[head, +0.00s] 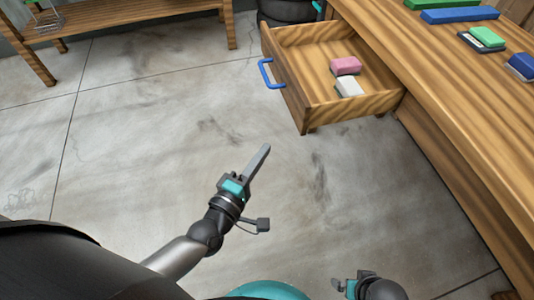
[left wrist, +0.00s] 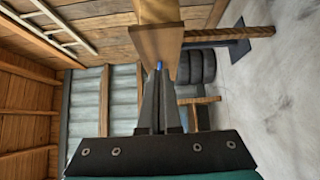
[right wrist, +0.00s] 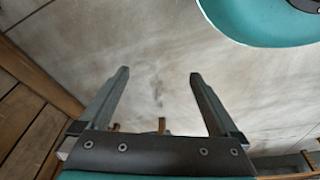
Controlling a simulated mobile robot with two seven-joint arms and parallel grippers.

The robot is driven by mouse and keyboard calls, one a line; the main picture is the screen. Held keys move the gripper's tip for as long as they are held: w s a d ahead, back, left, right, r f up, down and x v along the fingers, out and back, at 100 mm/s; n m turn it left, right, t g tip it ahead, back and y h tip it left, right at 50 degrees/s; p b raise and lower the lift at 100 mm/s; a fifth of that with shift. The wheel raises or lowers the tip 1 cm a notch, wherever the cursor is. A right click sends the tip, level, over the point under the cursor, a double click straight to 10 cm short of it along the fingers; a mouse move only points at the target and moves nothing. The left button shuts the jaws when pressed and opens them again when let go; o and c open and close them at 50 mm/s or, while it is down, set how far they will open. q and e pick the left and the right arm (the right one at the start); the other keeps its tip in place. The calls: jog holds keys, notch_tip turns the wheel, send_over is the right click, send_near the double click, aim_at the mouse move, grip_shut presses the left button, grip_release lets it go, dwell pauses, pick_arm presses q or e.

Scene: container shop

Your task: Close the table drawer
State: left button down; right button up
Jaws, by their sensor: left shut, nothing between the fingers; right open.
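The wooden table drawer (head: 284,82) is pulled out from the table (head: 440,70) at the upper right of the head view. Its blue handle (head: 268,74) is on the front panel, facing left. A pink block (head: 345,66) and a white block (head: 348,87) lie inside. My left gripper (head: 263,150) is shut and empty, apart from the drawer, below and left of its front. In the left wrist view, the drawer (left wrist: 156,44) shows beyond the shut fingertips (left wrist: 160,70), which partly hide the blue handle. My right gripper (right wrist: 158,72) is open and empty over the floor.
Green and blue items (head: 460,15) lie on the tabletop. A wooden bench (head: 130,12) stands at the upper left, and dark tyres (head: 288,10) stand behind the drawer. The concrete floor (head: 150,120) left of the drawer is clear.

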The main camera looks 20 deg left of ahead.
pick_arm(q)
jog(key=b, duration=0.2)
send_near(301, 120)
jog(key=w+a, duration=0.2)
jog(key=w, duration=0.2)
jog(key=shift+w+d+f, duration=0.1)
jog(key=shift+w+d, duration=0.4)
jog(key=shift+d, duration=0.2)
jog(key=shift+w+d, duration=0.5)
jog(key=shift+d, duration=0.25)
pick_arm(e)
jog(key=shift+t, duration=0.3)
jog(key=shift+w+a+r, duration=0.1)
jog(key=shift+w+r, duration=0.25)
jog(key=shift+r, duration=0.35)
jog(key=shift+w+r, duration=0.3)
jog(key=shift+r, duration=0.4)
jog(key=shift+w+a+r, duration=0.1)
jog(key=shift+w+r, duration=0.25)
jog(key=shift+r, duration=0.35)
pick_arm(q)
jog(key=shift+d, duration=0.1)
